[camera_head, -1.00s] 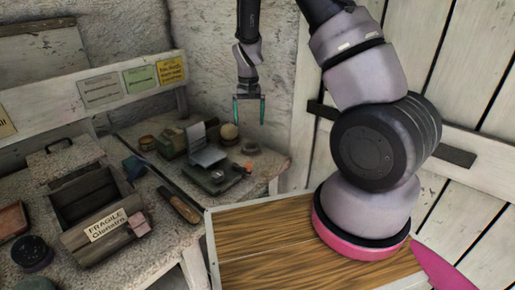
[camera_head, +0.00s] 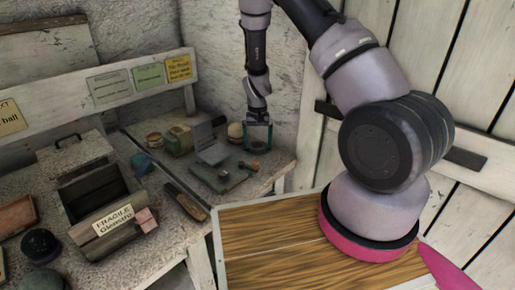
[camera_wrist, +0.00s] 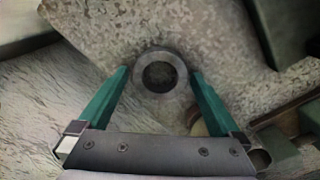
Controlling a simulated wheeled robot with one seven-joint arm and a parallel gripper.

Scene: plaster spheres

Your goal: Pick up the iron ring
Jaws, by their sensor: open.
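The iron ring (camera_wrist: 139,74) is a dark grey, thick ring lying flat on the speckled stone worktop (camera_wrist: 185,28), as the wrist view shows. My gripper (camera_wrist: 160,76) is open, with its two green fingers on the left and right of the ring in that view. The ring shows between the fingertips, and I see no grip on it. In the head view my gripper (camera_head: 258,147) points down over the right back part of the worktop. The ring is hard to make out there behind the fingers.
A round tan object (camera_head: 235,131) and a grey-green device (camera_head: 222,172) stand close left of the gripper. A wooden box labelled FRAGILE (camera_head: 112,222) and a long wooden-handled tool (camera_head: 185,202) lie farther left. A rough wall rises behind; a white plank door (camera_head: 468,120) is right.

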